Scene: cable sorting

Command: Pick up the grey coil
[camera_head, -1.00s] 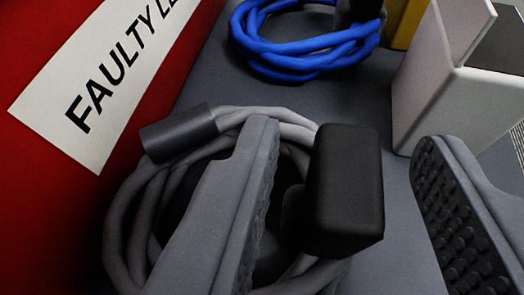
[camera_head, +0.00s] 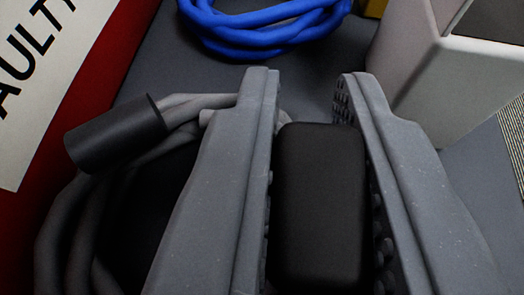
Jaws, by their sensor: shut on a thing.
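The grey coil (camera_head: 78,225) lies at the lower left on the dark grey surface, partly hidden behind my left finger. A dark grey cylindrical connector (camera_head: 117,132) sits at its upper left. A black block (camera_head: 320,205), the coil's plug, is between my fingers. My gripper (camera_head: 308,95) is shut on this black block, with a studded pad on each side of it. The left finger passes over the coil's right part. The lower ends of the fingers and block run out of the picture.
A blue coil (camera_head: 265,30) lies beyond my gripper at the top. A white box-like holder (camera_head: 425,65) stands at the upper right, close to the right finger. A red area with a white label (camera_head: 35,80) is at the left. Dark grey surface (camera_head: 155,55) is bare between them.

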